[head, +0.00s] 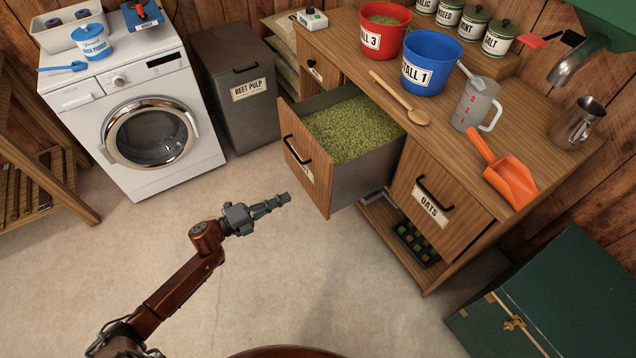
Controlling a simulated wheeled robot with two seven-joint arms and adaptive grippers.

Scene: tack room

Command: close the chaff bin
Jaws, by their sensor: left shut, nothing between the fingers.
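The chaff bin (306,172) is a wooden-fronted drawer with grey metal sides, pulled out of the wooden bench and full of green chaff (350,128). Its front has a black bar handle (297,150) and a label partly seen at a steep angle. My left gripper (284,198) is shut and empty. It is in the air in front of the bin, left of and below its front panel in the picture, apart from it. My right gripper is not in view.
The oats bin (440,208) beside it is shut. Red (383,35) and blue (428,65) buckets, a wooden spoon (400,98), a jug (474,105) and an orange scoop (510,180) stand or lie on the bench (548,150). A green trunk (560,295) is at lower right. Floor left of the bin is clear.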

